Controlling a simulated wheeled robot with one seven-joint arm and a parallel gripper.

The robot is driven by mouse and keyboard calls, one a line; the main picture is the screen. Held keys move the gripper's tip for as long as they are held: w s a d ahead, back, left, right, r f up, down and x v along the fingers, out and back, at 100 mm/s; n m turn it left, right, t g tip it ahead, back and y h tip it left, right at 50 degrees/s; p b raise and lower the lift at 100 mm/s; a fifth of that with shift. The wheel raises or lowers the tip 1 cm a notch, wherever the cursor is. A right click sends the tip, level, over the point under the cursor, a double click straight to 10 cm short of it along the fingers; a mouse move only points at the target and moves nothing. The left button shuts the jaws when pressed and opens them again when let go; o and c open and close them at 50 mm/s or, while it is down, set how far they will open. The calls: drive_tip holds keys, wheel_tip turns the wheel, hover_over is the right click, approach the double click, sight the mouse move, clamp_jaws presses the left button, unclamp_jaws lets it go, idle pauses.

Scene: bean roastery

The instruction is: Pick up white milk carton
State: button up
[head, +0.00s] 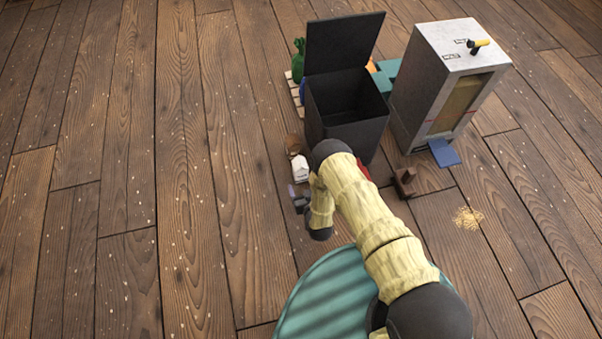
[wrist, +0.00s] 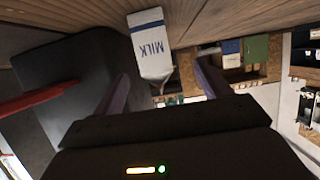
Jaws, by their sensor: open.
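The white milk carton (head: 300,169), with a gabled top, is on the wooden floor in front of the dark open bin. In the wrist view the carton (wrist: 151,40) shows its "MILK" lettering and a blue band, and its image lies between my two fingers, toward their tips. My gripper (head: 295,192) is low, just on the near side of the carton in the head view. In the wrist view the gripper (wrist: 162,72) is open and nothing is held. Whether the fingertips reach past the carton's near side I cannot tell.
The dark bin (head: 345,105) with its raised lid stands right behind the carton. A small brown object (head: 293,144) is close behind the carton. A grey cabinet (head: 432,80) with a blue tray stands farther right, and a brown object (head: 404,181) is nearer. Floor to the left is clear.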

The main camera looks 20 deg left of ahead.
sight(302, 174)
drive_tip(key=b+x, duration=0.2)
drive_tip(key=x, duration=0.2)
drive_tip(key=shift+w+d+f, duration=0.15)
drive_tip(key=shift+f, duration=0.05)
drive_tip(key=shift+w, duration=0.35)
drive_tip(key=b+x, duration=0.4)
drive_tip(key=shift+w+f, duration=0.25)
drive_tip(key=shift+w, duration=0.1)
drive_tip(key=shift+w+b, duration=0.3)
drive_tip(key=shift+r, duration=0.1)
drive_tip(key=shift+c, duration=0.5)
drive_tip(key=c, duration=0.9)
